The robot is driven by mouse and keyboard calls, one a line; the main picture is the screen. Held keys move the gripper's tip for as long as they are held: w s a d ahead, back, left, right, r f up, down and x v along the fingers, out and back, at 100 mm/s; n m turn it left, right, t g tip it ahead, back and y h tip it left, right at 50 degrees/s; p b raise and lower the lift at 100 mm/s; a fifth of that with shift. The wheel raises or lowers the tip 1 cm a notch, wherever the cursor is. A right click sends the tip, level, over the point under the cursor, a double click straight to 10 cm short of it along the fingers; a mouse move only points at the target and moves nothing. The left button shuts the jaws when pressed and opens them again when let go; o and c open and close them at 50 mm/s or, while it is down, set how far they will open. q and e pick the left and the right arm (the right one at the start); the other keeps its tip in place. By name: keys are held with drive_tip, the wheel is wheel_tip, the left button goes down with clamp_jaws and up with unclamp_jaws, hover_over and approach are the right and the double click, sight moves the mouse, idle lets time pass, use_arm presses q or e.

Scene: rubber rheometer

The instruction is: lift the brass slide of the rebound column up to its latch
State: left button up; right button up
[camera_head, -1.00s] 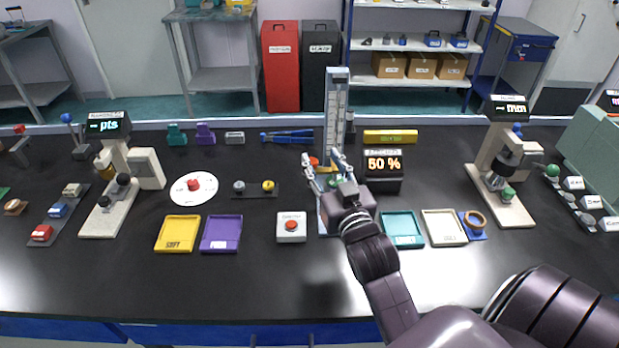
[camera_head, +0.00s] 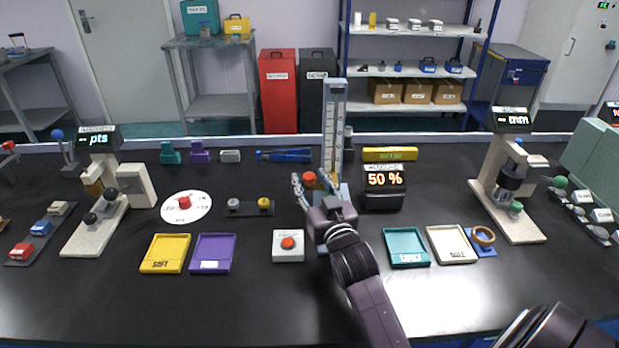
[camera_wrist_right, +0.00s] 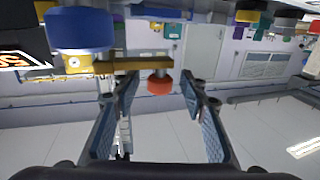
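The rebound column (camera_head: 334,125) stands upright at the back middle of the bench, a tall pale frame with a scale. In the right wrist view, the brass slide (camera_wrist_right: 140,64) is a flat bar with a red knob (camera_wrist_right: 159,83) sticking out from it. The knob also shows in the head view (camera_head: 309,178), low in front of the column. My right gripper (camera_head: 312,180) is open, with its fingers on either side of the knob and gaps showing in the wrist view. I cannot make out the latch. My left gripper is out of view.
A display reading 50 % (camera_head: 384,187) stands close right of the column. A white box with a red button (camera_head: 288,245) is in front. Purple (camera_head: 212,254) and teal (camera_head: 406,248) trays flank my right arm. Blue pliers-like handles (camera_head: 284,155) lie behind left.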

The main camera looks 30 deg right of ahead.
drive_tip(key=shift+w+d, duration=0.1)
drive_tip(key=shift+w, duration=0.4)
clamp_jaws()
